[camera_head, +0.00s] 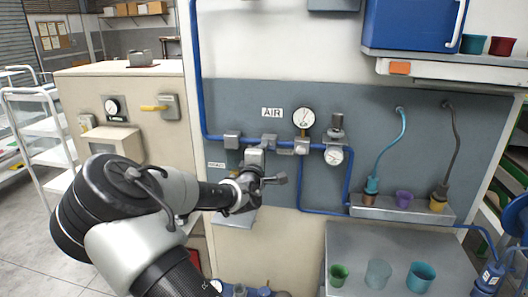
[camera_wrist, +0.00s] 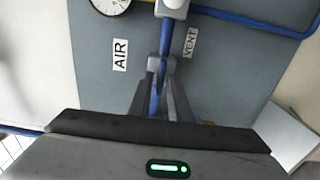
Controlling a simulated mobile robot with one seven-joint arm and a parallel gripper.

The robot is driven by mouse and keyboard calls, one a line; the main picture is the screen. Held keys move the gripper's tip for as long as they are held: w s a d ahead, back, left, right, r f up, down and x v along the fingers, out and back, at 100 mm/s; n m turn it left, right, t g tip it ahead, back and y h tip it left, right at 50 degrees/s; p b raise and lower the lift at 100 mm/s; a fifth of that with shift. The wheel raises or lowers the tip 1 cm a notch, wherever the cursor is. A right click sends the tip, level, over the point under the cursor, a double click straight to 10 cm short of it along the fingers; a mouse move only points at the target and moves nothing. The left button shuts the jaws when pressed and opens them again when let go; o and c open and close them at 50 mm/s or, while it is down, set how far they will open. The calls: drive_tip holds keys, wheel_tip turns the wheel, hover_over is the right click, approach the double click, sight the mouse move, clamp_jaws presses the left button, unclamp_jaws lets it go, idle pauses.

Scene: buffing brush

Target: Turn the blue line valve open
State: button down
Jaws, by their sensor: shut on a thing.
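The blue line (camera_head: 215,137) runs down the wall and across the grey panel, through grey fittings and past the AIR label (camera_head: 272,113). My gripper (camera_head: 255,158) is at the panel just below this line, under a grey fitting (camera_head: 269,140). In the wrist view, a narrow blue handle (camera_wrist: 163,38) extends from a grey valve body (camera_wrist: 173,8) between the fingers of my gripper (camera_wrist: 166,68). The fingers are shut on this blue handle, beside the VENT label (camera_wrist: 190,42). In the head view, my gripper and wrist hide the handle.
A round gauge (camera_head: 303,117) and a lower gauge (camera_head: 333,156) are to the right of my gripper. A shelf with cups (camera_head: 400,207) and a steel table (camera_head: 400,245) stand at right. A yellow lever (camera_head: 154,108) is on the left cabinet.

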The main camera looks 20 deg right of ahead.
drive_tip(key=c, duration=1.9)
unclamp_jaws()
drive_tip(key=shift+o, duration=0.2)
drive_tip(key=shift+s+a, duration=0.1)
drive_tip(key=v, duration=1.7)
drive_tip(key=shift+b, duration=0.35)
drive_tip(key=shift+s, duration=0.1)
